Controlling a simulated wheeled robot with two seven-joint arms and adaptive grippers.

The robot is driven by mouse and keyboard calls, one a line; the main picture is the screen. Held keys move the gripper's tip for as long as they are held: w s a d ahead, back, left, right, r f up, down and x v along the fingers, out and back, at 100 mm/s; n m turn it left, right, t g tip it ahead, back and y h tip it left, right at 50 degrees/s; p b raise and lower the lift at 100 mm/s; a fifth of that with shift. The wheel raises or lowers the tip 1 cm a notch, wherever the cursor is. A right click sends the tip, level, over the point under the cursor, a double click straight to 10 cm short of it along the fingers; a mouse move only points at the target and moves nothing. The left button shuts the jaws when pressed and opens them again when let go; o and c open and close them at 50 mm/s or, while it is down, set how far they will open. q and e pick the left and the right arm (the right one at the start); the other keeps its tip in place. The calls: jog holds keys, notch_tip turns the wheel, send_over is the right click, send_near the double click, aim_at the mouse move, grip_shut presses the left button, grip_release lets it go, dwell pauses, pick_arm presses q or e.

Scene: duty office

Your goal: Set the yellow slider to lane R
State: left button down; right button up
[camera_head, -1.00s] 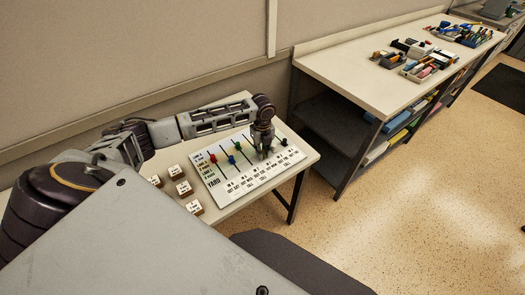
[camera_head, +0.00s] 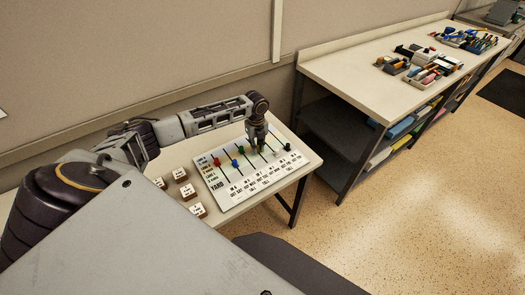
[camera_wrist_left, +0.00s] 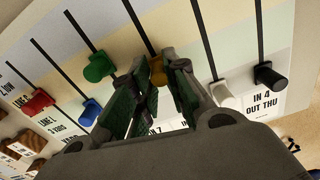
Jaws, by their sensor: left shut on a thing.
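The yellow slider (camera_wrist_left: 158,72) shows in the left wrist view as a yellow-orange knob on a dark slot, between my finger pads. My left gripper (camera_wrist_left: 158,97) is shut on it. In the head view my left gripper (camera_head: 257,146) reaches down onto the white slider board (camera_head: 226,196) and hides most of the yellow knob. Other knobs on the board are red (camera_wrist_left: 38,102), blue (camera_wrist_left: 90,112), green (camera_wrist_left: 99,66), white (camera_wrist_left: 222,94) and black (camera_wrist_left: 268,76). Which lane band the yellow knob is in I cannot tell. My right gripper is not in view.
Small lettered blocks (camera_head: 180,176) stand left of the board on the small table (camera_head: 240,213). A wall runs close behind the table. A long bench (camera_head: 350,80) with trays of small items stands to the right. Open floor (camera_head: 400,220) lies in front of it.

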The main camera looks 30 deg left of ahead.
pick_arm(q)
jog(key=w+a, duration=0.1)
jog(key=a, duration=0.1)
jog(key=w+a, duration=0.1)
jog(key=a, duration=0.2)
jog(key=w+a, duration=0.1)
jog(key=a, duration=0.2)
jog(key=shift+w+b, duration=0.2)
jog(key=shift+b, duration=0.2)
jog(key=shift+a, duration=0.2)
jog(key=c, duration=1.4)
grip_release()
jog(key=shift+o, duration=0.2)
notch_tip(320, 180, up, 12)
jog(key=shift+f, duration=0.1)
